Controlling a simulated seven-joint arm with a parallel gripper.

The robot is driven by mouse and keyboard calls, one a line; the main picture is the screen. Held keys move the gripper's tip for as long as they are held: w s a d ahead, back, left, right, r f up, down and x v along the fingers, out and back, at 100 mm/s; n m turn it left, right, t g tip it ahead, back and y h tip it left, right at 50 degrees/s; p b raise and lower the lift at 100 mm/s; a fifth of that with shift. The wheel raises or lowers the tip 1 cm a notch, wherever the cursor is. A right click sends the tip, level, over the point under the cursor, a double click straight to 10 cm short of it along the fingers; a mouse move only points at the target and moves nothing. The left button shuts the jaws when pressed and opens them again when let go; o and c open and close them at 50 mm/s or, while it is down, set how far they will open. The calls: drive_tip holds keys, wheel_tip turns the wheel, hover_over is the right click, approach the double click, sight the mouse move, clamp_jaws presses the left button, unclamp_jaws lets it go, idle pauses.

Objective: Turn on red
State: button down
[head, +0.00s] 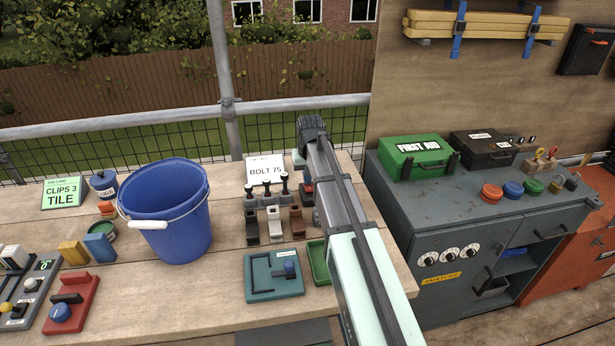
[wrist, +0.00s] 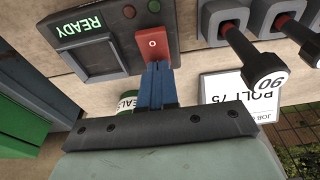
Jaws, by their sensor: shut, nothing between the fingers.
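A red rocker switch (wrist: 152,42) with a white "0" mark is set in a dark box (wrist: 90,45) in the wrist view. The box has a lit green "READY" display (wrist: 82,27) and two dark round lamps. My gripper (wrist: 155,68) is shut and empty, its blue fingertips at the near edge of the red switch. I cannot tell if they touch it. In the head view a little of the red switch (head: 307,187) shows beside my arm, which hides most of the box and my fingers.
Levers with black knobs (head: 267,188) stand close to the box, before a "BOLT 75" card (head: 265,169). A blue bucket (head: 185,240), a teal slotted plate (head: 262,284) and a green tray (head: 318,263) are on the bench. A grey cabinet (head: 450,290) stands right.

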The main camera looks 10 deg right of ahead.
sight(310, 188)
drive_tip(key=shift+s+r, duration=0.15)
drive_tip(key=shift+s, duration=0.7)
wheel_tip(310, 188, up, 14)
drive_tip(key=s, duration=0.2)
drive_tip(key=shift+s, duration=0.2)
idle(0.3)
drive_tip(key=shift+w+d, duration=0.1)
drive_tip(key=shift+w, duration=0.55)
drive_tip(key=shift+f, duration=0.2)
